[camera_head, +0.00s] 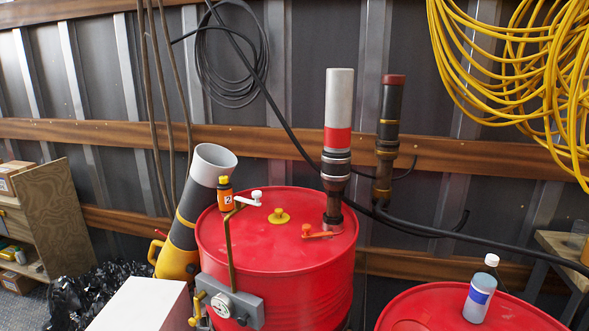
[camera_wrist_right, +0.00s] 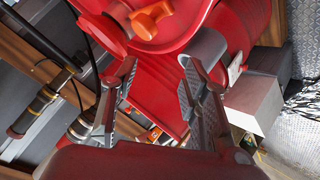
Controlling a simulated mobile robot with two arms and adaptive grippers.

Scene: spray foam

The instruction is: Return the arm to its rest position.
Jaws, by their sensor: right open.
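My right gripper (camera_wrist_right: 158,78) shows only in the right wrist view. Its two fingers are spread apart with nothing held between them. Beyond the fingertips is red drum surface, and an orange valve handle (camera_wrist_right: 150,20) shows near the top of that view. Neither of my arms shows in the head view, and my left gripper is in neither view. In the head view a red drum (camera_head: 277,235) stands in the middle, with a grey and red upright tube (camera_head: 338,110) on its lid.
A small orange bottle (camera_head: 225,194) stands near the drum's left rim, by a bent brass pipe and gauge (camera_head: 222,304). A second red drum (camera_head: 430,308) at lower right bears a blue-labelled bottle (camera_head: 480,295). A white box (camera_head: 143,305) is at lower left. Yellow hose (camera_head: 500,85) hangs at upper right.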

